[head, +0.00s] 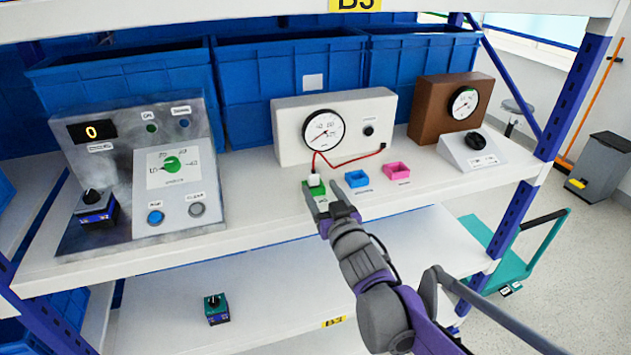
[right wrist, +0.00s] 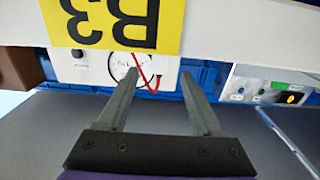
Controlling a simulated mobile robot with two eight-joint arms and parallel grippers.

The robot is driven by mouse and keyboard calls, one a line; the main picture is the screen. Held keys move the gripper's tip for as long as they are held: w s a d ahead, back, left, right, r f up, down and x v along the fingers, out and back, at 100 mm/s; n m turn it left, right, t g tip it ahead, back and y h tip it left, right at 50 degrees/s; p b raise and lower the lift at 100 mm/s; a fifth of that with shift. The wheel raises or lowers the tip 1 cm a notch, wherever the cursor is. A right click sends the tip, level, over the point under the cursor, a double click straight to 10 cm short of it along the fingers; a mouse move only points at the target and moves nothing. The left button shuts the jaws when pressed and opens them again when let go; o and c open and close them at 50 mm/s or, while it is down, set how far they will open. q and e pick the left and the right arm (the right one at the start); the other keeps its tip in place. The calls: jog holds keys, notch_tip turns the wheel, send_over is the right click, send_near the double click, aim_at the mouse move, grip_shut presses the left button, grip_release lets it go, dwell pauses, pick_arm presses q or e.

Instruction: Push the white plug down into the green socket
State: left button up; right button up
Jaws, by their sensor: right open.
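The white plug (head: 314,180) stands at the green socket (head: 319,190) on the upper shelf, in front of the white meter box. A red wire runs from the plug up to the box. The plug sits at the top of the socket; I cannot tell how deep it is in. My right gripper (head: 323,189) is open, its fingertips close to the socket's front and partly covering it. In the right wrist view the two fingers (right wrist: 158,78) are apart with nothing held, and the red wire (right wrist: 152,83) shows beyond them. The plug is not clear there. My left gripper is not in view.
A blue socket (head: 357,179) and a pink socket (head: 397,171) stand right of the green one. The meter box (head: 290,130) is behind. A grey control panel (head: 130,190) stands at left, a brown meter box (head: 428,105) at right. The shelf's front edge lies below my gripper.

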jog(key=v, duration=0.4)
jog(key=shift+s+d, duration=0.15)
jog(key=shift+s, duration=0.25)
jog(key=s+d+f+m+g+h+p, duration=0.3)
jog(key=s+d+f+g+h+p, duration=0.3)
jog(key=s+d, duration=0.6)
jog(key=s+d+f+g, duration=0.1)
jog(key=s+f+g, duration=0.2)
jog(key=s, duration=0.5)
jog(key=s+d+f+g+p, duration=0.1)
jog(key=s+f+g, duration=0.1)
jog(key=s+f, duration=0.3)
jog(key=s, duration=0.2)
jog(key=shift+s+f+m+g, duration=0.3)
jog(key=shift+s+g, duration=0.1)
jog(key=shift+d, duration=0.15)
